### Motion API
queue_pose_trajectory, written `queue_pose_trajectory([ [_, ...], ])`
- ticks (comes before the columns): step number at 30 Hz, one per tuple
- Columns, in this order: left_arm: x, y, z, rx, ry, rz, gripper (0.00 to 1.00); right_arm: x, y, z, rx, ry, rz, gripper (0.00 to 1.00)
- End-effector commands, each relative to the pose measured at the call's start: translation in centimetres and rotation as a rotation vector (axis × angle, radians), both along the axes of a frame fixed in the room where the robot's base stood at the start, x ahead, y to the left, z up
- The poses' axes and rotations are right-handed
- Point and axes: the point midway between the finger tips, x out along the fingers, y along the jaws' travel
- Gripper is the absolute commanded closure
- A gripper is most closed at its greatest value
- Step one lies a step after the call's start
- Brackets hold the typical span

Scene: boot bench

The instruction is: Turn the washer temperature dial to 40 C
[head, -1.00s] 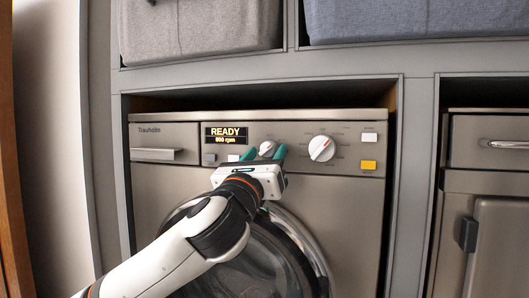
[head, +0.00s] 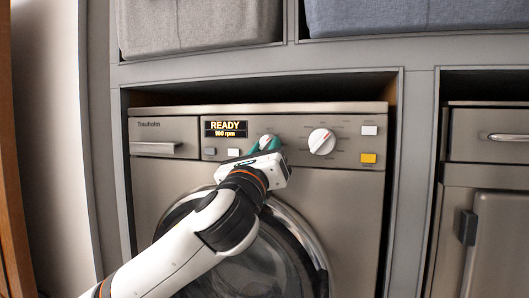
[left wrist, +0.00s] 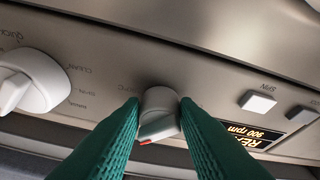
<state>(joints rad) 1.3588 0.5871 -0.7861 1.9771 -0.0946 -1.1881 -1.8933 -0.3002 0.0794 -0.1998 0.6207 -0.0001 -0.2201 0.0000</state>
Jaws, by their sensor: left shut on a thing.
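The washer (head: 340,190) has two white dials on its front panel. The smaller dial (left wrist: 160,105), apparently the temperature dial, has a raised grip with a red mark; the small print around it is too small to read. My left gripper (head: 268,143) is shut on this dial, with its green fingers on either side of the grip; it also shows in the left wrist view (left wrist: 159,112). The fingers partly hide the dial in the head view. The larger dial (head: 322,141) stands to the right, untouched. My right gripper is not in view.
The display (head: 226,129) reads READY with an rpm line. A grey frame (head: 112,180) surrounds the washer. A second cabinet (head: 500,230) stands at the right.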

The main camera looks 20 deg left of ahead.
Motion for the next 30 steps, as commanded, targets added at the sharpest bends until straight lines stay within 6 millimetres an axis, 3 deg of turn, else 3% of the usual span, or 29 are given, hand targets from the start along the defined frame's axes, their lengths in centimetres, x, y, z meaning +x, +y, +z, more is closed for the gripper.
queue_pose_trajectory([
  [18,-0.1,-0.6,0.3,-0.523,0.015,-0.002,0.95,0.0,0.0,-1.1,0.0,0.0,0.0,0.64],
  [30,-0.1,-0.7,0.5,-0.697,0.021,-0.001,0.95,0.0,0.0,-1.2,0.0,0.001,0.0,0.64],
])
